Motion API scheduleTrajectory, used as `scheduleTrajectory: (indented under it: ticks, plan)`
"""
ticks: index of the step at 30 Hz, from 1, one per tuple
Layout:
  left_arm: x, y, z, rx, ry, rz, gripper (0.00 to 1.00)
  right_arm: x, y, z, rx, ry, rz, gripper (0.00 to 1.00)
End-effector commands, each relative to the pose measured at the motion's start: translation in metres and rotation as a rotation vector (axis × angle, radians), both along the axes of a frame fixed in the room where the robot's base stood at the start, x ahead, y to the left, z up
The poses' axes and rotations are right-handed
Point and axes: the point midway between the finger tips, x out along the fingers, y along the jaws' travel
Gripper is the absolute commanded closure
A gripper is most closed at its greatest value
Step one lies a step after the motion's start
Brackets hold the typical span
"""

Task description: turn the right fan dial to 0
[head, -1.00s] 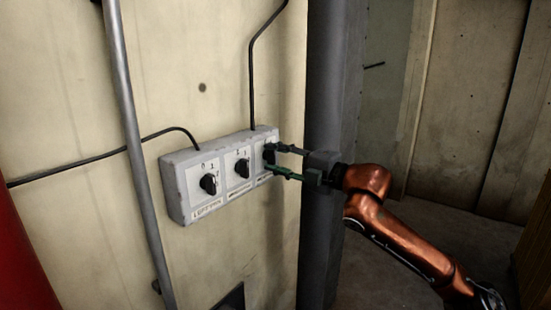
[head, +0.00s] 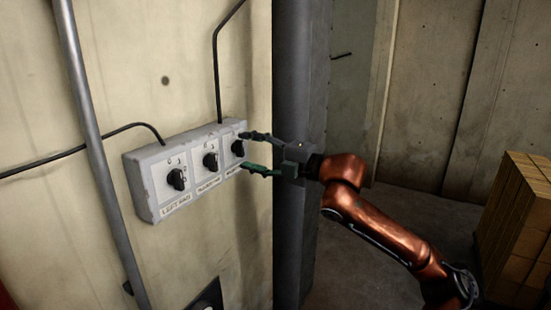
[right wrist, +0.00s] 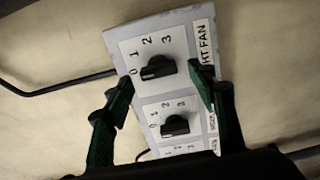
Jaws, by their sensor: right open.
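The right fan dial (head: 238,148) is a black knob at the right end of a grey three-dial box (head: 148,196) on the wall. In the right wrist view the same dial (right wrist: 158,68) sits beside a partly hidden label ending in "HT FAN". Its white mark appears to face the 0. My right gripper (head: 243,151) is open, with its dark green fingers on either side of this dial. In the right wrist view the fingers (right wrist: 160,76) show clear gaps to the knob. My left gripper is not in view.
The middle dial (head: 210,160) and left dial (head: 177,180) sit on the same box. A vertical pipe (head: 92,130) stands left of it, and a dark column (head: 290,80) right. Stacked boxes (head: 515,220) stand at far right.

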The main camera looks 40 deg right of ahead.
Motion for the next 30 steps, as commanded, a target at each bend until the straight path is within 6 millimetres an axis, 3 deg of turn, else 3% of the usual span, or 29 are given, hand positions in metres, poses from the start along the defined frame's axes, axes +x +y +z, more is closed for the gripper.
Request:
scheduleTrajectory:
  ticks: [19, 30]
  plan:
    - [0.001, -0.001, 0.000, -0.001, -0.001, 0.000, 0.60, -0.080, -0.033, 0.000, 0.001, 0.000, 0.001, 0.48]
    - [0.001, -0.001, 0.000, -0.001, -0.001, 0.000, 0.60, -0.093, -0.038, -0.001, -0.003, 0.002, 0.000, 0.48]
